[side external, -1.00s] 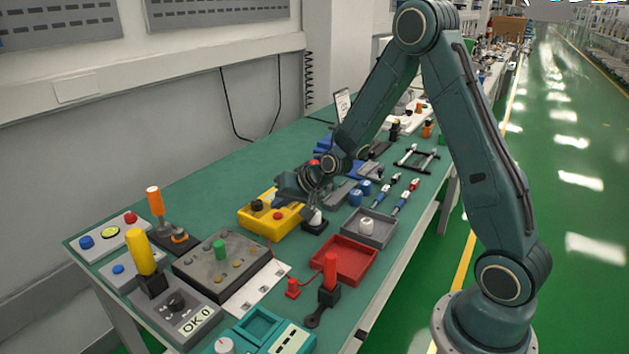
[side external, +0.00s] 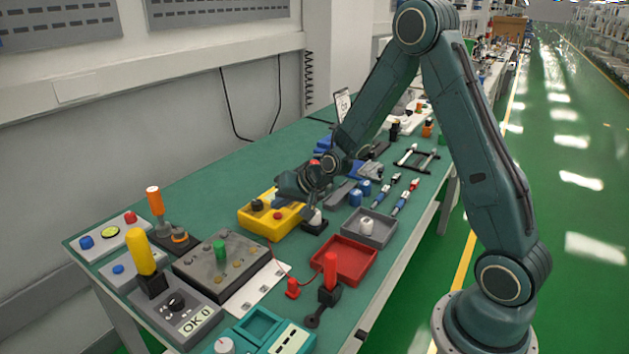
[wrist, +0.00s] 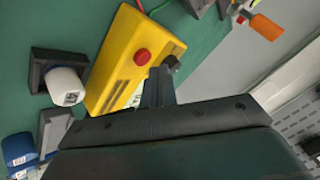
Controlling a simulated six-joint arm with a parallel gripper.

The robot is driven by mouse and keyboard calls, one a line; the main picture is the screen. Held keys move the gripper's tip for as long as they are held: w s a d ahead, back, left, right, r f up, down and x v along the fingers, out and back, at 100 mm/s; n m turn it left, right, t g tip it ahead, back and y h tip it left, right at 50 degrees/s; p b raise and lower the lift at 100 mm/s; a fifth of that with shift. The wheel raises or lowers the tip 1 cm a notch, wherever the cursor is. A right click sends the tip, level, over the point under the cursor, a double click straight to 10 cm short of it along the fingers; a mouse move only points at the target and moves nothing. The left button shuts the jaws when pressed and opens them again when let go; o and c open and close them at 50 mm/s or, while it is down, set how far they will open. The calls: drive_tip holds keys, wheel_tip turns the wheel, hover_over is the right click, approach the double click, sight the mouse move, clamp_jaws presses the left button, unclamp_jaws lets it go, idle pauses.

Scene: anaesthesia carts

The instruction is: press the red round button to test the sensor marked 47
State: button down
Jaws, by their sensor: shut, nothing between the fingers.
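A yellow box (side external: 262,224) stands on the green bench, with a red round button (side external: 278,216) on its top. The wrist view shows the same yellow box (wrist: 112,73) and red button (wrist: 143,56) more closely. A white cylinder (wrist: 65,85) on a dark square base is beside the box; its printed mark is too small to read. It also shows in the side view (side external: 316,219). My gripper (wrist: 161,74) is shut and empty, over the box's edge close to a dark knob (wrist: 172,62) and the red button. I cannot tell whether it touches. No 47 is readable.
A grey tray (side external: 372,240) and a red tray (side external: 343,280) lie to the right of the box. A grey panel with a green knob (side external: 220,250) is at its left. Blue caps (side external: 356,197) stand behind the grey tray. Another red button (side external: 130,217) is on a white panel at far left.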

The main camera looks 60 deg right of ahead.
sight(282, 219)
drive_tip(key=shift+f, duration=0.85)
idle(1.0)
drive_tip(key=shift+r, duration=0.8)
drive_tip(key=shift+r, duration=0.1)
idle(0.3)
drive_tip(key=shift+r, duration=2.45)
